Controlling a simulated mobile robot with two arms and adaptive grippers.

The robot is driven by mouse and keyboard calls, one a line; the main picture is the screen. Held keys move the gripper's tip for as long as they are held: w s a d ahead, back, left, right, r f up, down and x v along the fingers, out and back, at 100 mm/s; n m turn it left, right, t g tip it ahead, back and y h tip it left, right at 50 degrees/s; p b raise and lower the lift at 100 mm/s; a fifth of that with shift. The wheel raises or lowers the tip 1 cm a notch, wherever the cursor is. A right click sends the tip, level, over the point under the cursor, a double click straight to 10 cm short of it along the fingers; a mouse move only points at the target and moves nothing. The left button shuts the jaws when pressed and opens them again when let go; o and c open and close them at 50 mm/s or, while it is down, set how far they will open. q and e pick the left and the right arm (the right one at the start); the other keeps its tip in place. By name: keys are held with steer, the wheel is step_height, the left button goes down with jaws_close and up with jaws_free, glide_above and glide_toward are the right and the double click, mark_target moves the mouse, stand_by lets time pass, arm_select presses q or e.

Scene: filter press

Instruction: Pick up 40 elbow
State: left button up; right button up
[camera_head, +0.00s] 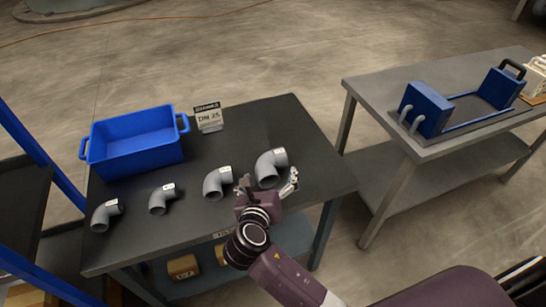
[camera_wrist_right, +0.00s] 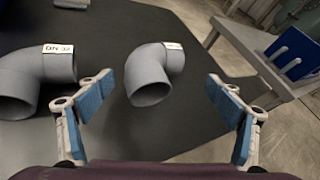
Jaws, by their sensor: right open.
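Several grey elbows lie in a row on the dark table, getting larger to the right in the head view. The rightmost, largest elbow (camera_head: 268,168) has a white label that I cannot read. In the right wrist view, this elbow (camera_wrist_right: 150,72) shows between the finger pads. The elbow beside it (camera_head: 213,184) is labelled DN 32 in the right wrist view (camera_wrist_right: 38,75). My right gripper (camera_head: 267,184) is open and empty, at the near side of the largest elbow, its fingers spread to either side. I see no contact. My left gripper is not in view.
Two smaller elbows (camera_head: 162,198) (camera_head: 104,214) lie to the left. A grey table (camera_head: 375,85) with blue equipment (camera_head: 428,108) stands to the right.

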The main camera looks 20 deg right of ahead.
mark_target(270, 167)
steer(key=shift+w+d+f, duration=0.15)
steer(key=shift+w+d, duration=0.1)
steer(key=shift+w, duration=0.15)
steer(key=shift+w+d+f, duration=0.15)
steer(key=shift+w, duration=0.4)
steer(key=shift+w+d+f, duration=0.1)
steer(key=shift+w+d, duration=0.05)
steer(key=shift+w, duration=0.4)
steer(key=x, duration=0.2)
steer(key=shift+w+d+f, duration=0.1)
steer(key=shift+w+f, duration=0.05)
steer(key=shift+w, duration=0.15)
steer(key=shift+w+d+f, duration=0.1)
steer(key=shift+w, duration=0.1)
steer(key=shift+c, duration=0.2)
steer(key=c, duration=1.4)
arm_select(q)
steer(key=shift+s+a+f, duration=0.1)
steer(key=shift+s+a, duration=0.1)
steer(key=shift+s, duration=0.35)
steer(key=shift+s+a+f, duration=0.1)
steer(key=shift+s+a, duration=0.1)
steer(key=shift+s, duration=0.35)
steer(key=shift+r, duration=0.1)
